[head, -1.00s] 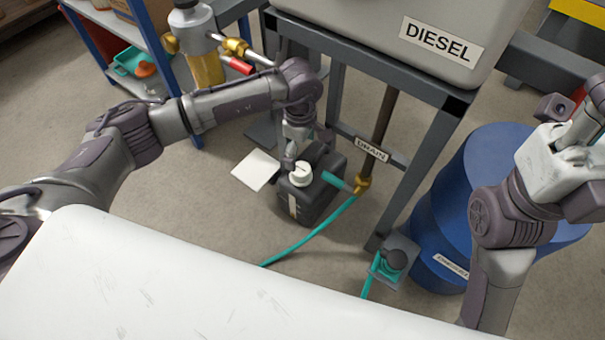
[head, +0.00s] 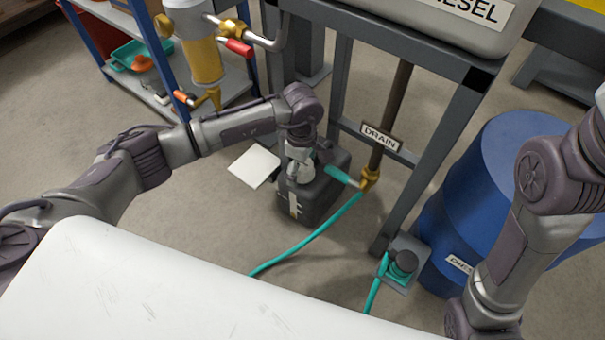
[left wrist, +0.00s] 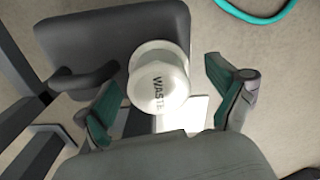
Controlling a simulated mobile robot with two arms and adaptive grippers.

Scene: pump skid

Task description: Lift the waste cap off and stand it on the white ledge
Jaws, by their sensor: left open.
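The white waste cap (left wrist: 158,87), marked WASTE, sits on the dark grey can (left wrist: 95,42) in the left wrist view. In the head view the can (head: 318,207) stands on the floor below the drain, and the cap (head: 306,172) is partly hidden by my left gripper. My left gripper (left wrist: 168,98) is open, with one green-padded finger on each side of the cap and a gap to both. In the head view the gripper (head: 299,172) is right above the can. The white ledge (head: 254,166) is a flat square left of the can. My right gripper is out of view.
The grey stand (head: 425,150) rises behind the can. A blue drum (head: 490,185) stands at the right. A shelf (head: 150,75) is at the back left.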

